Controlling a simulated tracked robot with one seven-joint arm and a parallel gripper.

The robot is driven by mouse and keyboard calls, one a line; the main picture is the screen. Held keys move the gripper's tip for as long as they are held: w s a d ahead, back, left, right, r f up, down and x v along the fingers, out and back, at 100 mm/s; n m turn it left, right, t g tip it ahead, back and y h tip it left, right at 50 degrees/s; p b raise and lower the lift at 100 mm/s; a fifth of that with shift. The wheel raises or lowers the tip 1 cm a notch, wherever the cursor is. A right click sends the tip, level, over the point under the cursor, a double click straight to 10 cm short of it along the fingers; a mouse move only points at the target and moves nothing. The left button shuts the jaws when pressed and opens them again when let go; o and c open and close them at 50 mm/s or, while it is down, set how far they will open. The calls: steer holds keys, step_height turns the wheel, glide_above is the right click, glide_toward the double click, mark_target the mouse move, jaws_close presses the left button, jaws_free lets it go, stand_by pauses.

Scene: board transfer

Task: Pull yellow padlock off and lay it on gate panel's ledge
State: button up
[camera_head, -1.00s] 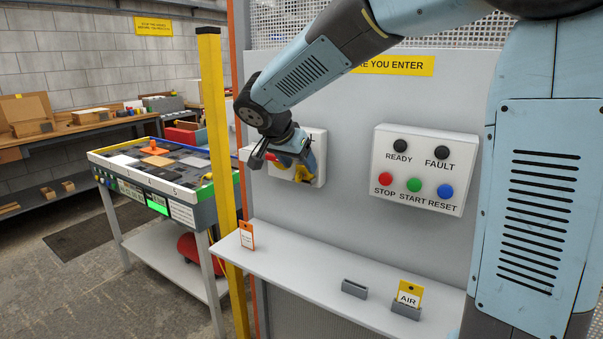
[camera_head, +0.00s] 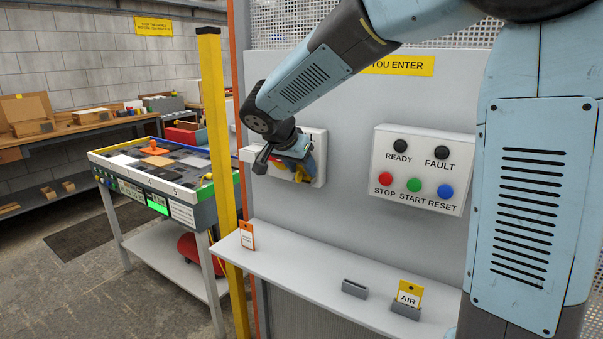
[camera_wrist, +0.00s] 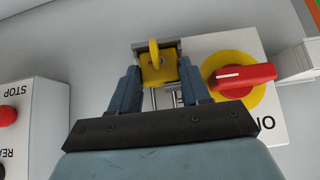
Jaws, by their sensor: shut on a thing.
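The yellow padlock (camera_wrist: 158,70) is between my gripper's fingers (camera_wrist: 160,82) in the wrist view, which are shut on it. It sits against a small grey bracket (camera_wrist: 172,45) beside the red rotary switch (camera_wrist: 242,79) on its yellow disc; whether it is free of the bracket I cannot tell. In the head view my gripper (camera_head: 296,160) is at the white switch box (camera_head: 320,160), and only a little yellow shows past it. The gate panel's ledge (camera_head: 310,270) runs below, clear of the gripper.
On the ledge stand a white and orange tag (camera_head: 247,235), an empty grey holder (camera_head: 355,288) and a yellow AIR tag (camera_head: 408,294) in a holder. A button box (camera_head: 425,168) is to the right. A yellow post (camera_head: 216,150) stands left. The ledge's middle is bare.

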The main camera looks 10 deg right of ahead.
steer(key=shift+c, duration=1.1)
steer(key=shift+a, duration=0.1)
steer(key=shift+s+a, duration=0.5)
steer(key=shift+s, duration=0.15)
steer(key=shift+s+a, duration=0.45)
steer(key=shift+s, duration=0.2)
steer(key=shift+s+a, duration=0.7)
steer(key=shift+s, duration=0.2)
steer(key=shift+s+a, duration=0.7)
steer(key=shift+s, duration=0.15)
